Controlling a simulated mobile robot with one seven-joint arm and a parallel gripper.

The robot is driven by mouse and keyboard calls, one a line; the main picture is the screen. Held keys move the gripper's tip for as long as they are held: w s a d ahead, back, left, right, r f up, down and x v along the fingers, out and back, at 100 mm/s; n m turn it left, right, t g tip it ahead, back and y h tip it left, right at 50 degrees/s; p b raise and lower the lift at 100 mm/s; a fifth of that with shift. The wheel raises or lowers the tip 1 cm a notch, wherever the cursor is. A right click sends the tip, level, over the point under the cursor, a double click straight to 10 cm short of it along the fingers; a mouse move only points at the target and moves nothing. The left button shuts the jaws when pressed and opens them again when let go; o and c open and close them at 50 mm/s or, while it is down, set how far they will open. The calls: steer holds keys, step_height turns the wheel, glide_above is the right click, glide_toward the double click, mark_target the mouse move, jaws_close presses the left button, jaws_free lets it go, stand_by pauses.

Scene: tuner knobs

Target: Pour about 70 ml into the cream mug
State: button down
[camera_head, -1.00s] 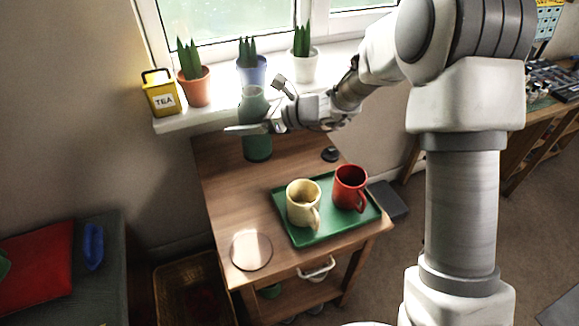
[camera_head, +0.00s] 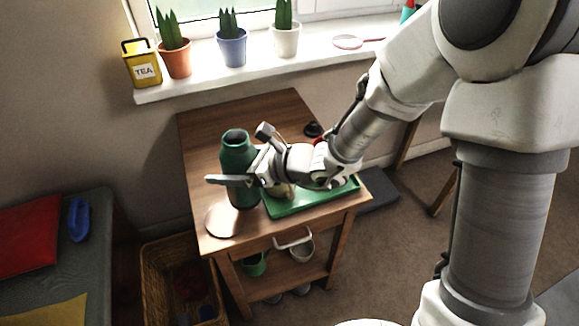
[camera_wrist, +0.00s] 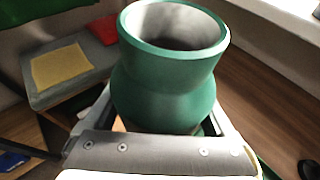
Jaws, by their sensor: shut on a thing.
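My gripper (camera_head: 236,181) is shut on a green flask (camera_head: 237,150), around its body. The flask is upright with its mouth open, at the left of the green tray (camera_head: 310,200). I cannot tell how far its base is above the table. The cream mug (camera_head: 280,191) is on the tray, mostly hidden behind my gripper. A bit of the red mug (camera_head: 320,140) shows behind my wrist.
A round coaster (camera_head: 223,221) lies at the table's front left corner. A black lid (camera_head: 313,129) lies at the back right. Potted plants and a yellow tea tin (camera_head: 141,65) stand on the windowsill. The table's back left (camera_head: 205,122) is clear.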

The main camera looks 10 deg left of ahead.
steer(key=shift+s+d+f, duration=0.25)
steer(key=shift+s+d, duration=0.05)
steer(key=shift+s, duration=0.3)
steer(key=shift+s+d+f, duration=0.2)
steer(key=shift+s+d, duration=0.1)
steer(key=shift+s, duration=0.3)
steer(key=shift+w+f+m+p, duration=0.1)
steer(key=shift+m+p, duration=0.2)
